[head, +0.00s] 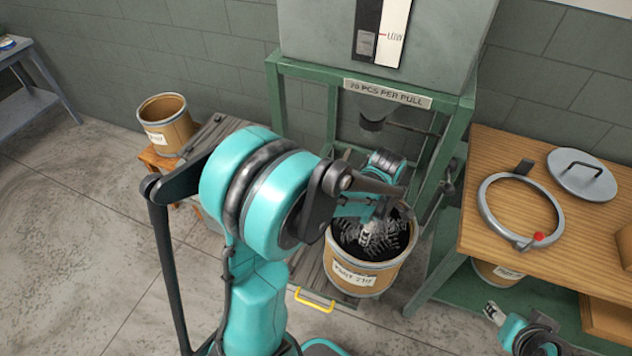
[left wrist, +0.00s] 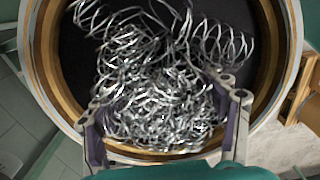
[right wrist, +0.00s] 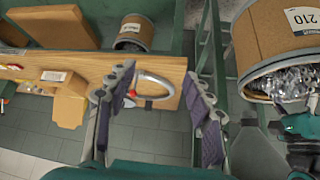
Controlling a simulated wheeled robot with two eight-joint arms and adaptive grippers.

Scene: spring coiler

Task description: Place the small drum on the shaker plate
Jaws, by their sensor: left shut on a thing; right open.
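A fibre drum (head: 365,265) with a paper label stands under the green frame, at the slatted plate (head: 314,278) with the yellow handle. It holds a tangle of silvery coil springs (left wrist: 160,90). My left gripper (head: 376,232) reaches down inside this drum. In the left wrist view its fingers (left wrist: 165,100) are shut around part of the tangle. The drum also shows in the right wrist view (right wrist: 272,35). My right gripper (head: 492,313) is open and empty, low beside the workbench; its spread fingers show in the right wrist view (right wrist: 155,100). Which drum is the small one is unclear.
Another open drum (head: 168,122) stands on a stool at left. A hopper (head: 385,40) hangs above the filled drum. The wooden bench (head: 500,150) at right carries a clamp ring (head: 487,207) and a lid (head: 583,174); another drum (head: 497,273) sits underneath.

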